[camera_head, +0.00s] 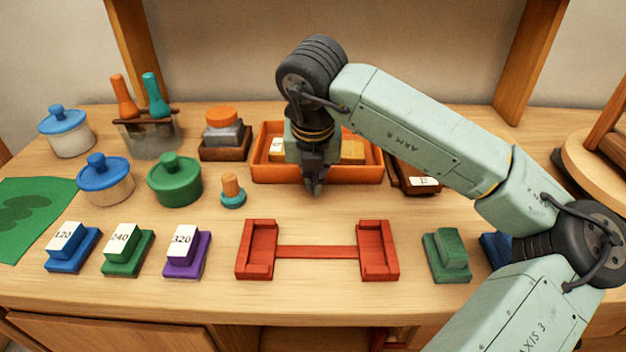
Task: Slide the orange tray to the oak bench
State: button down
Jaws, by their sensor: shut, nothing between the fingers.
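The orange tray (340,174) sits on the wooden bench top (330,212), behind the middle. It holds a yellowish block (352,150) and a small piece with a white label at its left. My gripper (313,190) points down at the tray's front wall, left of its centre. Its fingers are shut and empty, with the tips near or in front of the wall. I cannot tell whether they touch it. My gripper and wrist hide part of the tray's inside.
A dark tray (405,180) stands close to the tray's right. A red two-ended holder (315,252) lies in front. A small orange-and-teal knob (232,192) and a green lidded pot (175,182) stand to the left. Sanding blocks marked 120, 240 and 320 (186,252) line the front left.

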jog(key=w+b, duration=0.1)
jog(key=w, duration=1.6)
jog(key=shift+b, duration=0.3)
